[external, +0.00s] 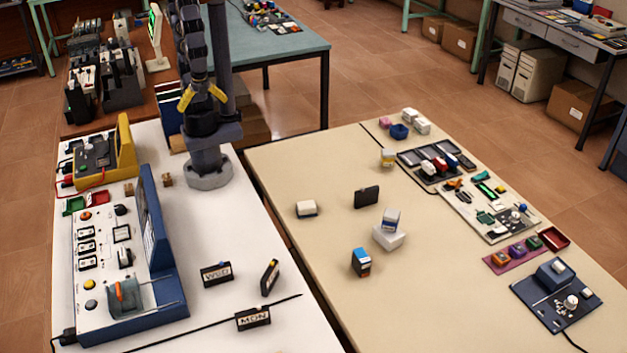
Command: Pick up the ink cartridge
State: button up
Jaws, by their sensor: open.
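A small dark block with a blue top and a coloured label (361,262), which looks like an ink cartridge, stands upright on the cream table (310,165).
A dark upright plate (367,196) and a white-topped block (306,209) stand nearby. Trays and electronic parts (485,203) line the table's right side. The white table holds a blue-backed panel (153,225) and black label blocks (216,274). A gap separates the tables.

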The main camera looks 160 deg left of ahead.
jog(key=m+t+y, duration=0.2)
jog(key=m+y, duration=0.2)
jog(key=m, duration=1.4)
send_over(362, 254)
jog(key=d, duration=0.3)
jog(key=f, duration=2.1)
jog(key=shift+s, duration=0.2)
jog(key=shift+y, duration=0.3)
jog(key=shift+a+x, duration=0.15)
jog(key=shift+x, duration=1.9)
jog(key=shift+a+x, duration=0.1)
jog(key=shift+x, duration=1.95)
jog(key=shift+w+r, duration=0.15)
jog(key=shift+w, duration=0.05)
jog(key=c, duration=1.2)
